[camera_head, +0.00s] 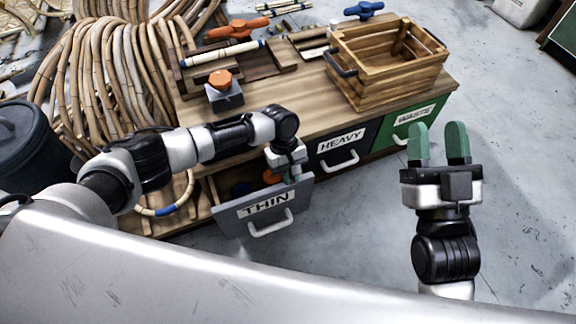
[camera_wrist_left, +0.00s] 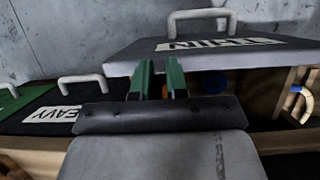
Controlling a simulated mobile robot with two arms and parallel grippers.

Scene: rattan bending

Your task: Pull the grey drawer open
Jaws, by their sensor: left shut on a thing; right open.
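The grey drawer (camera_head: 228,219), labelled THIN, stands out from the cabinet, with its inside showing. A pale handle (camera_head: 270,224) is on its front. In the left wrist view the grey front panel (camera_wrist_left: 130,57) crosses the top. My left gripper (camera_head: 291,178) is at the right end of the drawer, by the front panel's top edge. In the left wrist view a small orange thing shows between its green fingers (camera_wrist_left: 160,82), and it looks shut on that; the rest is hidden. My right gripper (camera_head: 438,146) is open and empty, right of the cabinet.
The closed HEAVY drawer (camera_head: 342,164) and green WASTE drawer (camera_head: 431,112) are to the right. A wooden crate (camera_head: 367,94) and an orange-topped block (camera_head: 222,86) stand on the cabinet top. Rattan coils (camera_head: 110,75) are at left. The floor at right is clear.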

